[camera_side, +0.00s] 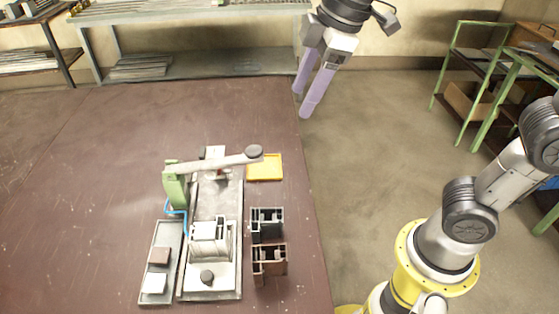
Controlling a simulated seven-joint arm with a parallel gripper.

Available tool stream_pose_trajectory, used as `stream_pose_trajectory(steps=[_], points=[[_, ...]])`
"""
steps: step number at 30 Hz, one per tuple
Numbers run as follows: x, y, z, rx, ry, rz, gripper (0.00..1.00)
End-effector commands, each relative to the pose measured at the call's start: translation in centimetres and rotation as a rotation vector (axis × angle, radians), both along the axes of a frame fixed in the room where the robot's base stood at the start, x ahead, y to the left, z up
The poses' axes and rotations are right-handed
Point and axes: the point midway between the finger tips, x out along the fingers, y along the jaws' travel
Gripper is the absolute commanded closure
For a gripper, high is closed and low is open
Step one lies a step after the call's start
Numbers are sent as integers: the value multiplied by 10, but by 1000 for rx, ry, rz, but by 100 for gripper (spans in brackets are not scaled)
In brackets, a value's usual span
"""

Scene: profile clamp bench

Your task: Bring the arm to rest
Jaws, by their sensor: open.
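My gripper (308,98) hangs at the top of the view, high above the far right edge of the table. Its two purple fingers point down and stand apart, with nothing between them. It is well clear of the clamp fixture (217,200) on the table. The fixture has a green post (177,187) with a pale lever (220,162) that lies across to the right and ends in a dark knob (254,152). A light block (209,238) sits on the fixture's base plate.
Two dark profile pieces (268,262) stand right of the fixture. A yellow tray (265,167) lies behind them. A grey tray (160,262) at left holds small blocks. The brown table (80,200) is bare at left. Shelves (190,65) and green racks (470,65) stand beyond.

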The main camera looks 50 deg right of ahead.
Motion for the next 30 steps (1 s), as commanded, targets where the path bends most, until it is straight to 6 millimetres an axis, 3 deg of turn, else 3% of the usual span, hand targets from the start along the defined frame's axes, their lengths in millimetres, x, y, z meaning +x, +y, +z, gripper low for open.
stream_pose_trajectory(steps=[1,6,13,17,30], points=[[-16,-21,1,19,-27,-83,38],[-70,-68,-13,89,-96,-360,38],[-127,-94,-62,189,-140,-680,38],[-136,-94,-87,229,-109,-789,38],[-132,-93,-85,264,-117,-850,38]])
